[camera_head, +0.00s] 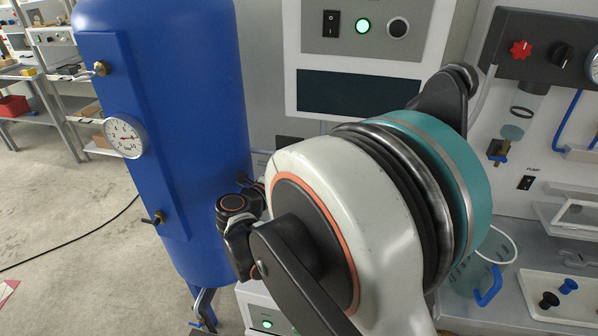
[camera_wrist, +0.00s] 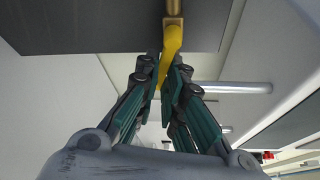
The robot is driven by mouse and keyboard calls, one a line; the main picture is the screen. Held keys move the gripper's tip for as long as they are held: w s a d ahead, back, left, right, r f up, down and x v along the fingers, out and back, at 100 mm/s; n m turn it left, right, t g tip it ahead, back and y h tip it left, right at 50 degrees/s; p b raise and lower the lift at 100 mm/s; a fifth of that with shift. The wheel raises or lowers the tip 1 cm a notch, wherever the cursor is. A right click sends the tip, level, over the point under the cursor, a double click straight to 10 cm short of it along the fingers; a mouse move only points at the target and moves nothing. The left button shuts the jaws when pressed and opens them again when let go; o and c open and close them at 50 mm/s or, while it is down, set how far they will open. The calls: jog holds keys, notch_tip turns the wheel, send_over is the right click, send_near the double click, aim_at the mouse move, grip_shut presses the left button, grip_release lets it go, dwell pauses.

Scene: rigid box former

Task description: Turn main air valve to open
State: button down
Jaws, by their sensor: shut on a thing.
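In the wrist view the main air valve shows as a yellow lever (camera_wrist: 171,42) on a brass stem (camera_wrist: 173,8). My gripper (camera_wrist: 165,75) has its two fingers closed around the lower part of the yellow lever. The lever hangs down from the stem, slightly tilted to the left at its lower end. In the head view my arm covers the middle of the picture, and the valve and the fingertips are hidden behind it.
A blue tank (camera_head: 170,120) with a round gauge (camera_head: 125,137) stands left of my arm. A white control panel (camera_head: 360,55) with a green light is behind it. A jug (camera_head: 480,280) and a white tray (camera_head: 570,300) are at the right. In the wrist view a metal rod (camera_wrist: 235,87) is right of my fingers.

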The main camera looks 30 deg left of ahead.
jog(key=shift+r, duration=0.1)
dwell(0.3)
jog(key=c, duration=1.7)
grip_release()
jog(key=s+a+r, duration=0.1)
jog(key=s, duration=1.1)
jog(key=shift+a, duration=0.35)
